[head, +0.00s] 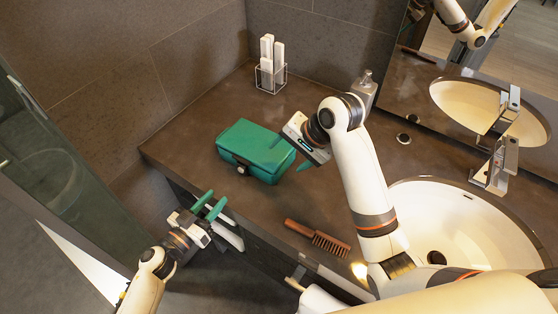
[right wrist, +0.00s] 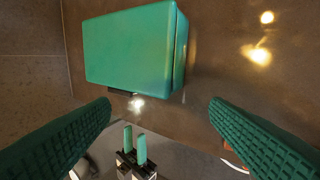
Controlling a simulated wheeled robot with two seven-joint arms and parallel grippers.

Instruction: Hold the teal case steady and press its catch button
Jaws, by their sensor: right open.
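The teal case (head: 254,145) lies closed on the dark counter near its front left edge. It also shows in the right wrist view (right wrist: 130,45). A dark catch with a round knob (head: 242,170) is on its front side; in the right wrist view only a dark strip of it shows (right wrist: 122,92). My right gripper (head: 292,154) is open beside the right end of the case, with its fingers (right wrist: 160,108) wide apart and nothing between them. My left gripper (head: 211,205) is in front of and below the counter edge, its two green fingers apart and empty, pointing toward the case.
A clear holder with white sticks (head: 270,75) stands at the back. The sink (head: 450,225) and tap (head: 497,160) are at the right. A glass panel (head: 50,170) stands at the left.

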